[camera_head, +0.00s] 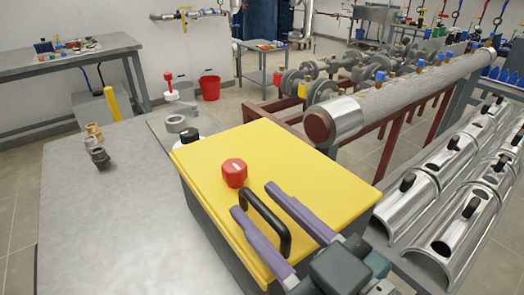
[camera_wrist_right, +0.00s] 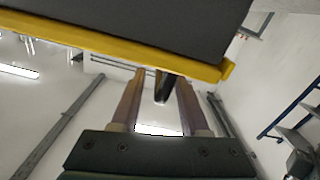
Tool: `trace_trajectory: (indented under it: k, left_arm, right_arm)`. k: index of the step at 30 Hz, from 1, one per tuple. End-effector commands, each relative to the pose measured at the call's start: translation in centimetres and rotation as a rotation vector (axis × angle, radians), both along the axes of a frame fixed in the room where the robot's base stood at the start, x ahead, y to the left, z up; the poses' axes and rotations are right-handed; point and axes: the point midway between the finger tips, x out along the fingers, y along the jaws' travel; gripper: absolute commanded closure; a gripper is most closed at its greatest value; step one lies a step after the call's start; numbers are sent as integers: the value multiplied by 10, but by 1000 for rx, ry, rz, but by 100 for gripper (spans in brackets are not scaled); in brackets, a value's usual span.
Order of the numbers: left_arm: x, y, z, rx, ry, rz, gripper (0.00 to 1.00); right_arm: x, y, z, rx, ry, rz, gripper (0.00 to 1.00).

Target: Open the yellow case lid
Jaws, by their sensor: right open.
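The yellow case lid (camera_head: 310,170) lies flat on the dark grey case body (camera_head: 210,215), apparently closed. A red knob (camera_head: 234,172) sits on the lid, and a black bar handle (camera_head: 266,218) is near its front edge. My right gripper (camera_head: 256,198) comes in from the lower right. Its two purple fingers are open, one on each side of the black handle, and I see a gap on both sides. In the right wrist view the handle end (camera_wrist_right: 162,88) shows between the fingers (camera_wrist_right: 161,82), beside the lid's yellow edge (camera_wrist_right: 120,45). My left gripper is out of view.
The case stands on a grey table (camera_head: 110,220); its left part is mostly clear, with small metal fittings (camera_head: 97,148) at the back. A white-and-black bottle (camera_head: 187,142) is close behind the case. Curved metal shells (camera_head: 450,220) and a large pipe (camera_head: 400,95) lie to the right.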

Motion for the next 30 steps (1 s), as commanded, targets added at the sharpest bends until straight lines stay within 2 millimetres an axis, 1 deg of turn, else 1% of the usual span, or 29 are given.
trace_trajectory:
  k: [3, 11, 23, 30]
  left_arm:
    - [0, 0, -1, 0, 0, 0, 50]
    - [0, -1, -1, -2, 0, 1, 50]
    - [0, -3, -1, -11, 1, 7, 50]
    - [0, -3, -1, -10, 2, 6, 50]
  right_arm:
    - [6, 5, 0, 1, 1, 0, 55]
    - [7, 5, 0, 0, 1, 0, 55]
    - [7, 5, 0, -1, 1, 0, 100]
    - [7, 4, 0, -1, 1, 0, 100]
